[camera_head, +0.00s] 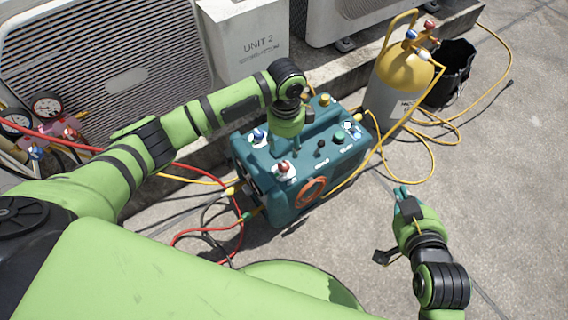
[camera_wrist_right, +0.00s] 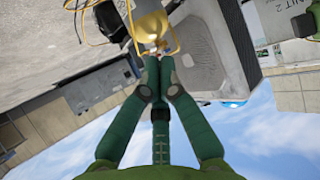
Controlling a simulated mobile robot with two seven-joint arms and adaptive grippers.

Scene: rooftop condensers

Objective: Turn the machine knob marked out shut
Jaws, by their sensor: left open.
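The teal machine (camera_head: 335,172) sits on the concrete. Its top carries a blue knob (camera_head: 258,135) at the left, a red knob (camera_head: 284,168) at the front left, a yellow knob (camera_head: 324,99) at the back and a green knob (camera_head: 338,139) at the right. The labels are too small to read, so I cannot tell which knob is marked out. My left gripper (camera_head: 290,150) points down over the machine top, between the blue and red knobs; it is open, and its wrist hides part of the top. My right gripper (camera_head: 402,191) is right of the machine, its fingers together and empty in the wrist view (camera_wrist_right: 159,62).
A yellow gas cylinder (camera_head: 404,72) and a black bucket (camera_head: 455,68) stand at the back right with yellow hoses around them. Red and yellow hoses run from the machine's left side to gauges (camera_head: 46,106). Condenser units (camera_head: 110,60) line the back. Concrete at right is clear.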

